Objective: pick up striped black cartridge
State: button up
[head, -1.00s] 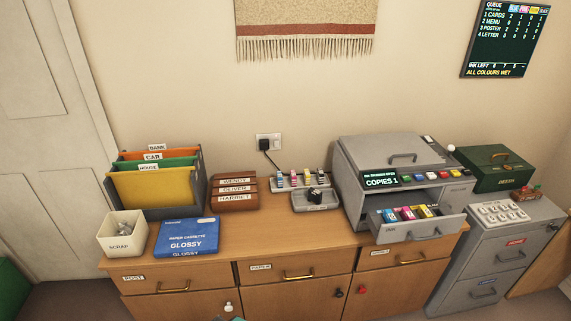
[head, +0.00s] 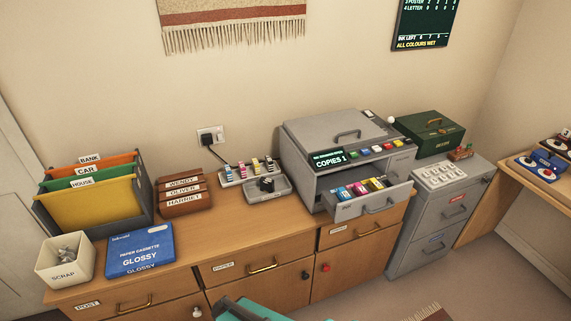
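A small charging rack (head: 238,181) stands at the back of the cabinet top, holding a row of small upright cartridges with pale striped sides. The rightmost looks like the striped black cartridge (head: 269,165); its stripes are too small to be sure of. Another black block (head: 266,184) lies in a grey tray (head: 282,192) just in front; I cannot tell whether it is striped. The printer's open drawer (head: 352,209) holds several coloured cartridges (head: 360,188).
The grey printer (head: 315,160) stands right of the tray, its drawer jutting forward. The wooden top (head: 230,228) before the tray is clear.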

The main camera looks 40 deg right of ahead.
aim_at(269, 163)
jog(key=u, duration=1.95)
jog(key=k, duration=0.1)
jog(key=z, duration=3.1)
jog(key=k, duration=0.9)
jog(key=u, duration=0.2)
jog(key=i, duration=0.65)
jog(key=z, duration=0.05)
